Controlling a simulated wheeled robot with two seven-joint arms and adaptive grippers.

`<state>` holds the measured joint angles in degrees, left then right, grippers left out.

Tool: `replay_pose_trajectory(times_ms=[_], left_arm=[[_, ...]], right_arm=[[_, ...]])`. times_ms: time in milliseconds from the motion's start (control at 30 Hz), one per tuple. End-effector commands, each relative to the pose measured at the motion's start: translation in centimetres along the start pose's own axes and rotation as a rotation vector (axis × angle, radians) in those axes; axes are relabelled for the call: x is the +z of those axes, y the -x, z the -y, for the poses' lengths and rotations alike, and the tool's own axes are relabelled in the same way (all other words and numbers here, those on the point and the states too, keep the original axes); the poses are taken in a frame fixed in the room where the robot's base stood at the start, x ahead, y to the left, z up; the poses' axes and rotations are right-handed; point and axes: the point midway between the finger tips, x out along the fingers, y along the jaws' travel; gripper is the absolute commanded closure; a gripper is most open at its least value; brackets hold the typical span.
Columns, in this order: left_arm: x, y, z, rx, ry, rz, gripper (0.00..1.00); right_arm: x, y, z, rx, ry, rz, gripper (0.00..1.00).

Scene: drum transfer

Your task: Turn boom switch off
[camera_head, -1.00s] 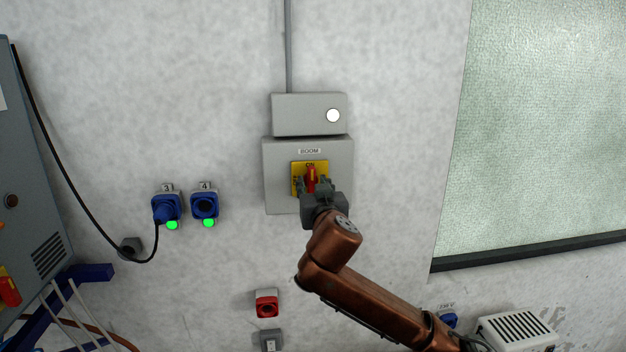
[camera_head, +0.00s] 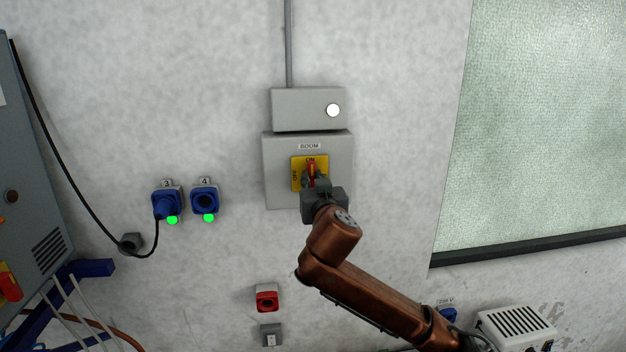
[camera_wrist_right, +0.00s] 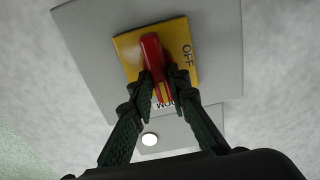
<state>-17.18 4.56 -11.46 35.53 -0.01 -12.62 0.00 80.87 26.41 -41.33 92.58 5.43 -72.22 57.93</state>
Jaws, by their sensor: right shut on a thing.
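The boom switch is a red knob (camera_head: 311,169) on a yellow plate (camera_head: 296,164) marked ON at the top and OFF at the left. It is on a grey wall box (camera_head: 275,150) labelled BOOM. The knob stands nearly upright, its upper end by ON. My right gripper (camera_head: 315,184) reaches it from below. In the right wrist view, the fingers of the right gripper (camera_wrist_right: 157,88) are closed on the two sides of the red knob (camera_wrist_right: 152,58), with OFF readable beside it. My left gripper is out of view.
A grey box (camera_head: 300,112) with a lit white lamp (camera_head: 333,110) is above the switch box. Blue sockets 3 (camera_head: 166,202) and 4 (camera_head: 205,202) with green lights are to the left. A red wall button (camera_head: 267,300) is below. A window (camera_head: 540,120) is at the right.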

Motion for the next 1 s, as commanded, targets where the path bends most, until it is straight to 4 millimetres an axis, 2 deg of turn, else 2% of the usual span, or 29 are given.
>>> replay_pose_trajectory(times_ms=[367,1000], left_arm=[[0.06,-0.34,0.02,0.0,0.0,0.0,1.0],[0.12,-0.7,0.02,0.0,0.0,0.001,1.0]], right_arm=[[0.16,-0.03,0.13,0.0,0.136,0.002,1.0],[0.32,-0.02,0.64,-0.001,0.724,0.001,1.0]])
